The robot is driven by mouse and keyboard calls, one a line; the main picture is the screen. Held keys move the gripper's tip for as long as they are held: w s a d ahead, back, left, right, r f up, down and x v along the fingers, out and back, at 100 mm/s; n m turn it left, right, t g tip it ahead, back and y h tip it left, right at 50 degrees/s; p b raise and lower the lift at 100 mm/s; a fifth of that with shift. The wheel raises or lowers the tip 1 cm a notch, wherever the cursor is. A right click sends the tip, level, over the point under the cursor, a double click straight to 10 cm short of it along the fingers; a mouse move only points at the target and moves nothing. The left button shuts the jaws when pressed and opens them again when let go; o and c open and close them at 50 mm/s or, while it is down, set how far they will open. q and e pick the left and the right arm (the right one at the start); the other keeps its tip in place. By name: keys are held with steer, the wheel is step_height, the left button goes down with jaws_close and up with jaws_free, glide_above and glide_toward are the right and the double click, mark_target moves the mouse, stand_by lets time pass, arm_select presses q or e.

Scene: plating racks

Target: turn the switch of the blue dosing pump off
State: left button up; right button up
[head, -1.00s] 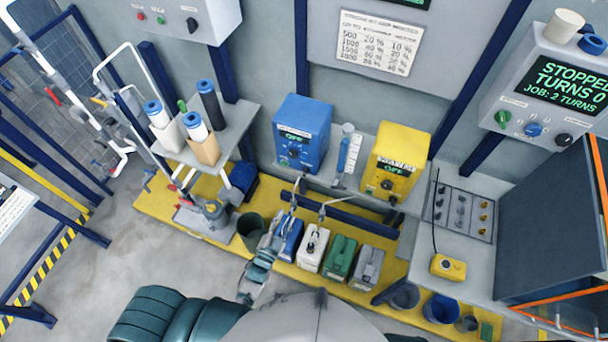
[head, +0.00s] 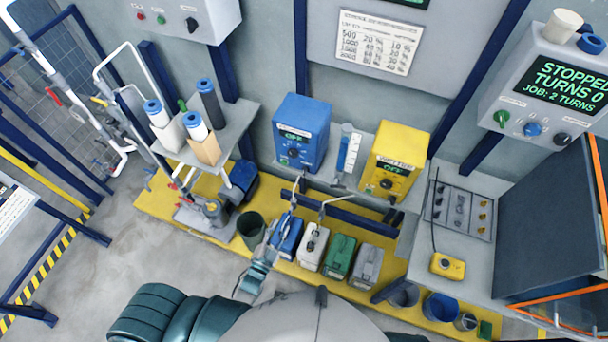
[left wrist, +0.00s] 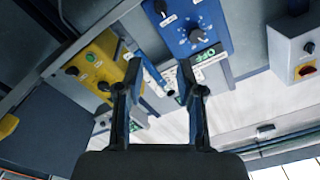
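The blue dosing pump (head: 302,132) stands on the wall shelf in the head view. Its small display reads OFF in green, with a dark round switch (head: 292,152) below it. In the left wrist view the blue pump (left wrist: 212,20) appears upside down at the top, with its black knob (left wrist: 196,36) and green OFF display. My left gripper (head: 284,222) is below and in front of the pump, apart from it. In the left wrist view its two dark fingers (left wrist: 158,68) are spread with nothing held between them. My right gripper is not in view.
A yellow pump (head: 397,160) reading OFF stands to the right, with a blue-and-white gauge (head: 347,150) between the pumps. Several canisters (head: 340,256) stand on the yellow floor platform below. A shelf with rolls (head: 208,145) is at left. A grey control box (left wrist: 296,45) shows in the wrist view.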

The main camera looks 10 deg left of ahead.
arm_select(q)
steer(key=v, duration=0.8)
steer(key=shift+s+a, duration=0.15)
steer(key=shift+s, duration=0.25)
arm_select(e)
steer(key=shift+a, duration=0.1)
arm_select(q)
steer(key=shift+w, duration=0.1)
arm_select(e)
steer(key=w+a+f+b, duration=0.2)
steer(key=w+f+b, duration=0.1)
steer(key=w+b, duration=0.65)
arm_select(q)
steer(key=n+b, duration=0.6)
steer(key=n, duration=0.1)
glide_toward(305, 171)
steer(key=x, duration=0.9)
steer(key=shift+a+b, duration=0.3)
steer(key=shift+b, duration=0.1)
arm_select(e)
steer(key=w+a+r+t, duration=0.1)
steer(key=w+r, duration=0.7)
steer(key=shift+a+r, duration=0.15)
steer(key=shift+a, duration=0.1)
arm_select(q)
steer(key=shift+f, duration=0.1)
